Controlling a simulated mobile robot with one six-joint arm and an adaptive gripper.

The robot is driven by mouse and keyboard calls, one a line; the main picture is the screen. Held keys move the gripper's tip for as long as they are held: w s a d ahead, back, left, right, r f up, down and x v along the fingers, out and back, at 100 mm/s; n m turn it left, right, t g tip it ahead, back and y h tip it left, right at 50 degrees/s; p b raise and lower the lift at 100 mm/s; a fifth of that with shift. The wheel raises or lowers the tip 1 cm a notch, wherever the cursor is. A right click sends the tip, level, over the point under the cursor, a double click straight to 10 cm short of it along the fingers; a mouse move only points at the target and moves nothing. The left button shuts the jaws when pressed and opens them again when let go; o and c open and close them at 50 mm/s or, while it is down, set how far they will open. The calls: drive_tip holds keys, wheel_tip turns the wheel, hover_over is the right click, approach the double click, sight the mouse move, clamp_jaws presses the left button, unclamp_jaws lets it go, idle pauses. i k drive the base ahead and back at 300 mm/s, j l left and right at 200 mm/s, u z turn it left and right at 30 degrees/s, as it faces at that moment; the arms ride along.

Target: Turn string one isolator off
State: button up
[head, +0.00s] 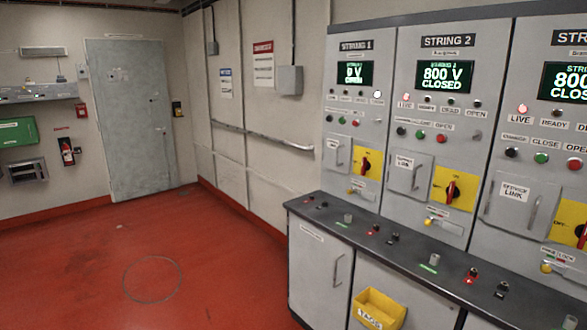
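The string 1 panel (357,120) is the leftmost cabinet front in the row, at the centre right. Its display (355,74) reads 0 V, with a second line too small to read. Its isolator (365,164) is a red rotary handle on a yellow plate, low on the panel's right side. I cannot tell the handle's exact position. The rightmost lamp (378,94) of its row looks bright white. My gripper is not in view.
String 2 panel (431,150) shows 800 V CLOSED, with its LIVE lamp red; another live panel stands at the right edge. A dark counter (400,240) with small locks and tags juts out below. A yellow tags bin (378,310) hangs in front. The red floor (190,250) at left is clear.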

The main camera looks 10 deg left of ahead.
sight(366, 165)
drive_tip(key=i+j+z, duration=0.1)
drive_tip(key=i+j, duration=0.85)
drive_tip(key=i+j+z, duration=0.15)
drive_tip(key=i+j, duration=0.85)
